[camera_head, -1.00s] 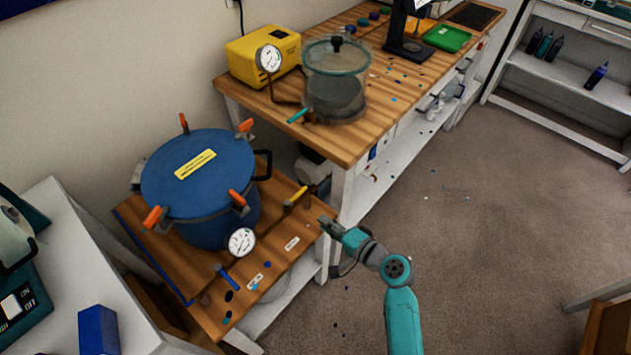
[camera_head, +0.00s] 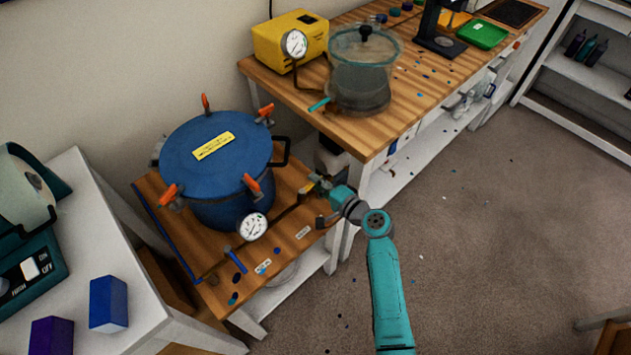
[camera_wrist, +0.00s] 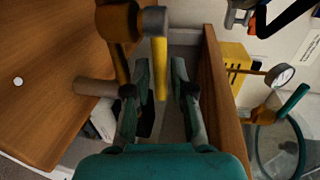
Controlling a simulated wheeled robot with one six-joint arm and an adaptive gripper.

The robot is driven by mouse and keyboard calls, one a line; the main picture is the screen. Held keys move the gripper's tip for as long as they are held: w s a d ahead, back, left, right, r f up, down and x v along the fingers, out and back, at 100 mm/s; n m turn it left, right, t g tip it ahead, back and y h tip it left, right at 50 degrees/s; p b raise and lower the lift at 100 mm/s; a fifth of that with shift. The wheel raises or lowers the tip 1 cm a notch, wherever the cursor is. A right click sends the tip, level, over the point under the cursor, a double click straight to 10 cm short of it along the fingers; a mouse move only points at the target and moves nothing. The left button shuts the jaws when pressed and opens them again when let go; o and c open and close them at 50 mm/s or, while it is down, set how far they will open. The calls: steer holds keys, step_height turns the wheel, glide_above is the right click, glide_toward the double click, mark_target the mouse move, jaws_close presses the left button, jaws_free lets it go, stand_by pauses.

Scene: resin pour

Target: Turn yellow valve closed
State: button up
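The yellow valve (camera_head: 306,188) is at the right end of the pipe on the low wooden bench, beside the blue pressure pot (camera_head: 215,165). In the wrist view its yellow handle (camera_wrist: 160,68) hangs from a grey and brass fitting and reaches down toward the gap between my fingers. My gripper (camera_wrist: 160,75) is open, with a finger on either side of the handle's lower end. I see no clear grip on it, and cannot tell whether a finger touches it. In the head view my gripper (camera_head: 320,200) partly covers the valve.
A blue-handled valve (camera_head: 236,260) and a gauge (camera_head: 252,227) sit on the same pipe. The taller workbench (camera_head: 385,125) stands close behind my gripper, holding a yellow pump (camera_head: 288,42) and a clear chamber (camera_head: 362,70). Open floor lies to the right.

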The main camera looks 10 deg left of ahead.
steer(key=shift+w+a, duration=0.25)
steer(key=shift+a, duration=0.1)
steer(key=shift+c, duration=0.2)
jaws_close()
